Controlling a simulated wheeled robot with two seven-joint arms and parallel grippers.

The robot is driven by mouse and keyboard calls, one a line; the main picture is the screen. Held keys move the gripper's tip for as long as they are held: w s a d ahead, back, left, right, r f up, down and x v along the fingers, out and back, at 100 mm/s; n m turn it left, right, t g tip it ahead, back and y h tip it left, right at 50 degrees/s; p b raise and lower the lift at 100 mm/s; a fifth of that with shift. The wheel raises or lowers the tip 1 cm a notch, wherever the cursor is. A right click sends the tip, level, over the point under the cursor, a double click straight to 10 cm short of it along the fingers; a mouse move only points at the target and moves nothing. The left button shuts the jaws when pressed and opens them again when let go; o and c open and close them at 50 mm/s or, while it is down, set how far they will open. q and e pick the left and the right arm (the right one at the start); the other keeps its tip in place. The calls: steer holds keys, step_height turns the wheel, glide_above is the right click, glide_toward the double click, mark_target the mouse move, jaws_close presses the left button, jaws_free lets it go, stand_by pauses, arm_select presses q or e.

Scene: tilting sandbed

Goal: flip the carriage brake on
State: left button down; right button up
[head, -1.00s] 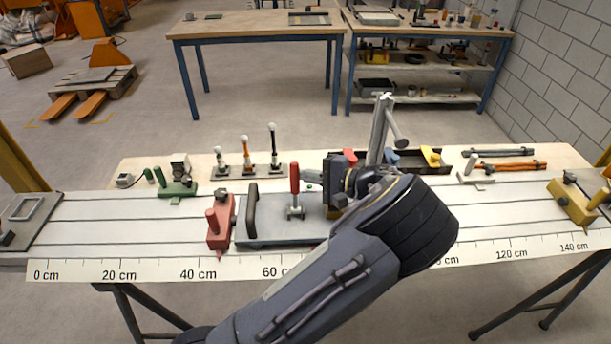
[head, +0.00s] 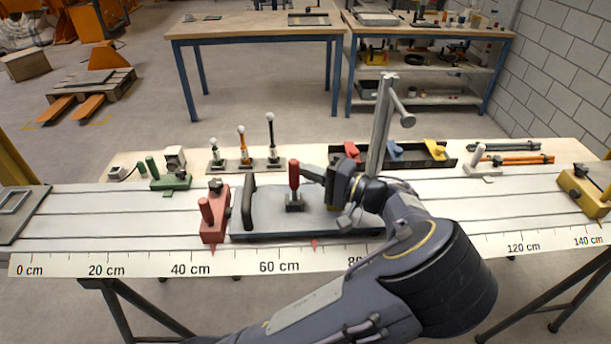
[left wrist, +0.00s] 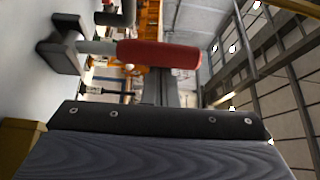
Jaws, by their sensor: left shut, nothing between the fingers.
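The carriage (head: 268,222) is a grey plate on the slotted table, with a black handle (head: 249,203) at its left end. The brake lever (head: 294,175) has a red grip and stands upright from a dark base (head: 295,203) on the carriage. In the left wrist view the red grip (left wrist: 158,55) lies sideways across the upper middle, with its base (left wrist: 62,45) at upper left. My left gripper (head: 309,173) is shut and empty, just right of the red grip and pointing at it; I cannot tell if they touch. My wrist hides the carriage's right part. My right gripper is not seen.
A red stop block (head: 214,218) stands left of the carriage and a yellow one (head: 583,190) far right. A grey post (head: 380,130) rises behind my wrist. Three ball-topped levers (head: 241,150) and a dark tray (head: 432,162) are at the back. A ruler (head: 130,263) runs along the front.

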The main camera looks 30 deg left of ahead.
mark_target(294, 178)
arm_select(q)
steer(key=shift+s+d+f+n+y+b, duration=0.3)
steer(key=shift+s+n+y+b, duration=0.25)
steer(key=shift+n+b, duration=0.25)
steer(key=shift+s+d+r+n+y+b, duration=0.1)
steer(key=shift+s+d+n+y+b, duration=0.2)
steer(key=shift+s+n, duration=0.25)
steer(key=shift+s+d+g, duration=0.3)
steer(key=shift+s, duration=0.1)
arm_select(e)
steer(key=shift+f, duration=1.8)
arm_select(q)
steer(key=shift+s+b, duration=0.1)
steer(key=shift+b, duration=0.2)
steer(key=shift+d, duration=0.1)
